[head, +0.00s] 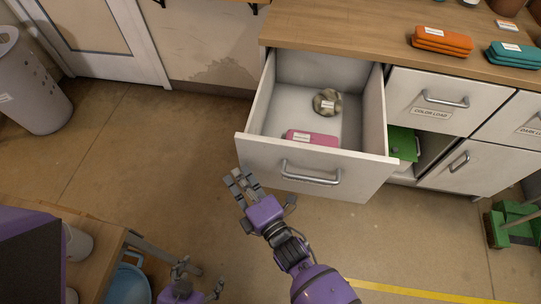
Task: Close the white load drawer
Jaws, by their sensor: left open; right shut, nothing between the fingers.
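The white load drawer (262,155) is pulled far out from the counter in the head view. Its front panel has a silver bar handle (311,174). Inside lie a pink labelled pouch (312,138) and a crumpled grey-beige item (327,102) with a label. My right gripper (240,179) is shut and empty, close to the lower left of the drawer front, left of the handle. I cannot tell whether it touches the panel. My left gripper (203,273) is open and empty, low in the picture, well away from the drawer.
The color load drawer (415,98) is shut. Below it, a compartment holding something green (402,143) is partly open. Orange (441,42) and teal (515,54) pouches lie on the countertop. A wooden table (92,262) with a blue basin (130,283) stands at lower left.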

